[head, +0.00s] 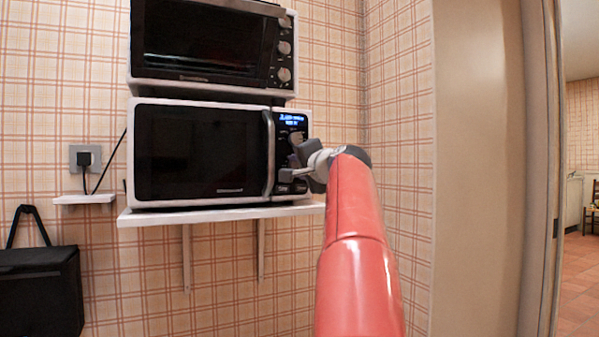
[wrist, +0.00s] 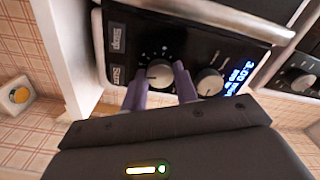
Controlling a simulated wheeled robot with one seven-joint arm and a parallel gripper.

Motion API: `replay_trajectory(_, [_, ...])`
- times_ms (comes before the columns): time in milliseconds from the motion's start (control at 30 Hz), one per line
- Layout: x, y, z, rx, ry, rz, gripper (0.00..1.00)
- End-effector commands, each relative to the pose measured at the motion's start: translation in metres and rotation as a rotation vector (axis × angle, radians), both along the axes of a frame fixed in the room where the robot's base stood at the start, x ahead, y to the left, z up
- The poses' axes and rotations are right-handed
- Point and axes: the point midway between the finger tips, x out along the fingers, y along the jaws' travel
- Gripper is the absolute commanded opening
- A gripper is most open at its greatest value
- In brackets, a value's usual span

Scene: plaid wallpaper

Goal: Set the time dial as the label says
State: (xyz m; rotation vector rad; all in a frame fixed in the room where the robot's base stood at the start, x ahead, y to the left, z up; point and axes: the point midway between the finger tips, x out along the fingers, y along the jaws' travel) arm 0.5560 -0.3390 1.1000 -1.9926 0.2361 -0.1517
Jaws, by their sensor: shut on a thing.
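A white microwave (head: 200,150) with a black door stands on a wall shelf, its control panel at its right. In the wrist view the panel shows two round silver dials and a lit blue display (wrist: 238,75); the display's top line seems to read 3:00, the rest is too small. My gripper (wrist: 160,86) has its two purple fingers on either side of the dial (wrist: 160,70) nearer the Stop and Start buttons, shut on it. The other dial (wrist: 209,83), nearer the display, is free. In the head view my gripper (head: 298,160) hides much of the panel.
A toaster oven (head: 200,40) with several knobs sits on top of the microwave. The white shelf (head: 160,217) is held by brackets. A curved door handle (head: 269,150) is left of my gripper. A black bag (head: 40,290) is at the lower left; a doorway opens at right.

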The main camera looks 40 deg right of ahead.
Motion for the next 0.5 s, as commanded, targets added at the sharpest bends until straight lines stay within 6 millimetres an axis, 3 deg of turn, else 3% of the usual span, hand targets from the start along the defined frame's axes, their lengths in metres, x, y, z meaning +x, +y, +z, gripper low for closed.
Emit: replay_trajectory(500, [0.0005, -0.0004, -0.0033, -0.466, 0.115, 0.002, 0.07])
